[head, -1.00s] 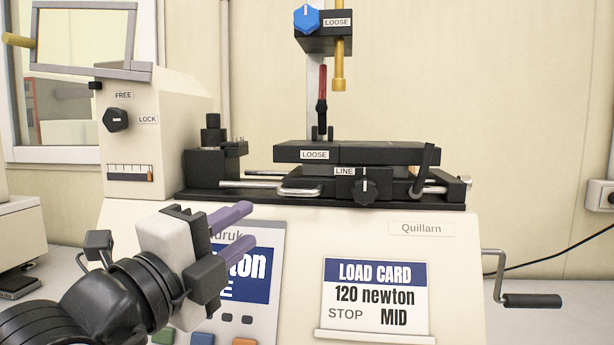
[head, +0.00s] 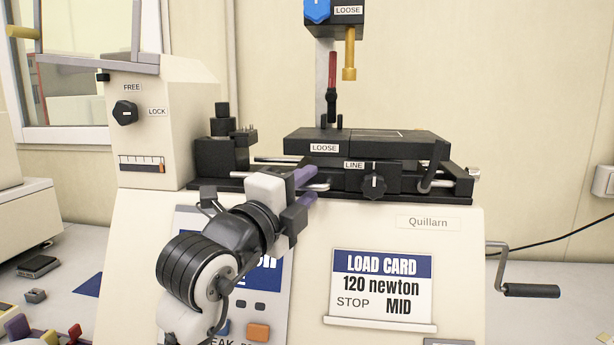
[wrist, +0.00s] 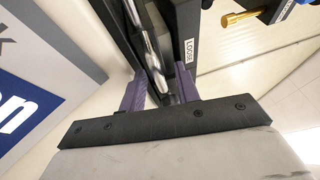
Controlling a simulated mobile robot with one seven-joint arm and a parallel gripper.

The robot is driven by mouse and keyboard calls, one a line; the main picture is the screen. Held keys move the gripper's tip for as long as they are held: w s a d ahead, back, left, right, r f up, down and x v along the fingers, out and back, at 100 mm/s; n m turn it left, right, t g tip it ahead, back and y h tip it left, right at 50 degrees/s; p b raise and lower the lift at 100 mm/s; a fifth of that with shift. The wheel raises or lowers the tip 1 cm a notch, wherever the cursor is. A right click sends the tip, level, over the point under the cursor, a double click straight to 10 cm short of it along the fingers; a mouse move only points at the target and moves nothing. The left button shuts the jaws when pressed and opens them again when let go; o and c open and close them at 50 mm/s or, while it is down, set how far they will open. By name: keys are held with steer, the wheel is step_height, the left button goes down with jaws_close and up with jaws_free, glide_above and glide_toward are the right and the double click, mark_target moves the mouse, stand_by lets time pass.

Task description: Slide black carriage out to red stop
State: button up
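The black carriage (head: 365,143), a flat black block with a LOOSE label, sits over metal rails on top of the cream machine. A bright metal pull bar (head: 318,185) shows at its front left, partly hidden by my fingers. My gripper (head: 309,188) is at this bar, its two purple fingers apart. In the wrist view, my gripper (wrist: 160,88) has a gap between the fingers, with a shiny metal bar (wrist: 152,50) beyond it. I cannot tell whether the fingers touch the bar.
A brass rod (head: 349,62) hangs above the carriage. The load card (head: 383,290) reads "120 newton, STOP MID". A FREE/LOCK knob (head: 125,113) is at left.

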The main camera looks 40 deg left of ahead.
steer(key=shift+w+a, duration=0.1)
steer(key=shift+w, duration=0.35)
jaws_close()
